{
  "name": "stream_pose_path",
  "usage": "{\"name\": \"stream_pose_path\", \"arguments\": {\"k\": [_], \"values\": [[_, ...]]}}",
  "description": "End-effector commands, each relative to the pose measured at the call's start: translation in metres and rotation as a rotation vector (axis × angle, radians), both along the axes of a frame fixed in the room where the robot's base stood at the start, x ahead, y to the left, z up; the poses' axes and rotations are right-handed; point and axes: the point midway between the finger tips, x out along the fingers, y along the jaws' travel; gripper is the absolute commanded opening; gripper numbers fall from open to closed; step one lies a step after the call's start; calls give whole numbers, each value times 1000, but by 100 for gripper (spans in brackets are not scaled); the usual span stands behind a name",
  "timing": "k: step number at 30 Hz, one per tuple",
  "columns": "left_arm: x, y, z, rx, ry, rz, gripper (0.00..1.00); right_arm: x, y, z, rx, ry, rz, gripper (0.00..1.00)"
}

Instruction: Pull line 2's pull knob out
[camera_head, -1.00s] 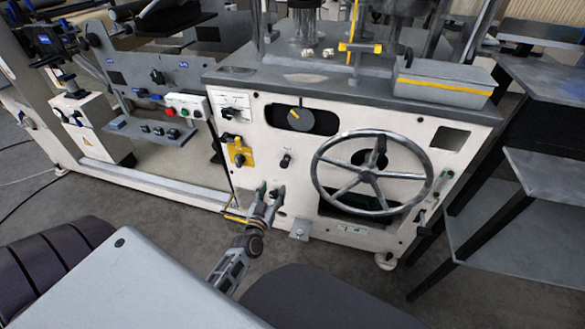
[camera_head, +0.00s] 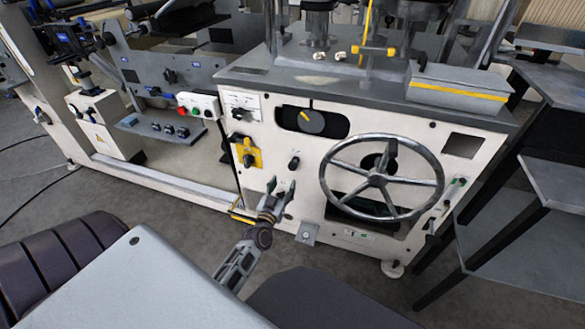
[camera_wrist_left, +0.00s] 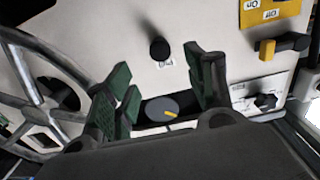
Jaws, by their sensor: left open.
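A small round black knob (camera_head: 294,163) stands out from the machine's white front panel, with a small label above it. It also shows in the left wrist view (camera_wrist_left: 159,49), where the label is too small to read; I cannot tell which line it serves. My left gripper (camera_head: 281,186) is open and empty, just below the knob in the head view. In the left wrist view, the green-padded fingers of the left gripper (camera_wrist_left: 157,64) are spread to either side of the knob's line, with the knob apart from both. My right gripper is not in view.
A spoked handwheel (camera_head: 382,178) is right of the knob. A grey dial (camera_head: 311,122) with a yellow mark sits above. A yellow plate with a lever (camera_head: 247,154) is to the left. A small grey bracket (camera_head: 307,233) is below. Grey shelves (camera_head: 510,235) stand at right.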

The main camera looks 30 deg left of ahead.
Motion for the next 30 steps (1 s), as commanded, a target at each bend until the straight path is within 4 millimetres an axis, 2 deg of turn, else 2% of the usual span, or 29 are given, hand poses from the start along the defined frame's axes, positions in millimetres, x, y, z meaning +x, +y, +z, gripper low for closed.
{"name": "stream_pose_path", "arguments": {"k": [12, 30], "values": [[35, 8, 0, -1, -1, 0, 55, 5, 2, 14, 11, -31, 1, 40], [83, 20, 0, -1, -2, 0, 55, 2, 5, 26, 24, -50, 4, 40]]}}
